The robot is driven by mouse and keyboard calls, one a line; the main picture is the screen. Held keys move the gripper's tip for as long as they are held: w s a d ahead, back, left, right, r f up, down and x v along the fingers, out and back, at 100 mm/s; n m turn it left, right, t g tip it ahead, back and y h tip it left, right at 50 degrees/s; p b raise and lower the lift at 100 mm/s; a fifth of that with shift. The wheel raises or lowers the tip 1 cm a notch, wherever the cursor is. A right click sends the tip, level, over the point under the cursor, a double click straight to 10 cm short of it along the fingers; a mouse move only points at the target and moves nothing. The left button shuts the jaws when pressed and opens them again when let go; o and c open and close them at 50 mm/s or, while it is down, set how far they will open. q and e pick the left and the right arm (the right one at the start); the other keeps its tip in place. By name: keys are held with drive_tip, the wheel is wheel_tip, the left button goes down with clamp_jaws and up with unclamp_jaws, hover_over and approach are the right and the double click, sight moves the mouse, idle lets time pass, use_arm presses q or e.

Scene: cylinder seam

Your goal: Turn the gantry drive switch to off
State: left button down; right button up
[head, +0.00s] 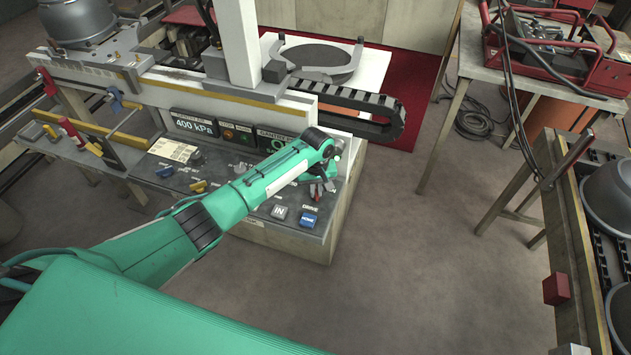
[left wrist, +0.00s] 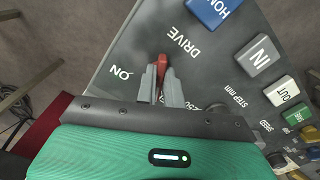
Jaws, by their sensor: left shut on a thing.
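The gantry drive switch is a red lever (left wrist: 163,63) on the grey control panel, beside the printed word DRIVE, and it also shows in the head view (head: 318,189). In the left wrist view my left gripper (left wrist: 161,75) is shut on the red lever, with one finger on each side. The lever's tip shows beyond the fingers. The label ON is printed to its left. The fingers and gripper body hide the rest of the dial, so an OFF mark cannot be read. My right gripper is not in view.
On the panel (head: 246,215) near the lever are a blue HOME button (head: 309,220) and a pale IN button (head: 279,212). A black cable chain (head: 350,100) and gantry beam stand behind. Open floor lies right of the panel. A welding table (head: 540,85) stands at the upper right.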

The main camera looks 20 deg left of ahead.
use_arm(q)
drive_tip(key=shift+w+r+n+p, duration=0.1)
drive_tip(key=shift+w+n+p, duration=0.05)
drive_tip(key=shift+n+p, duration=1.2)
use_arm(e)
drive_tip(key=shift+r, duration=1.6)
use_arm(q)
drive_tip(key=shift+n, duration=0.35)
drive_tip(key=c, duration=1.5)
unclamp_jaws()
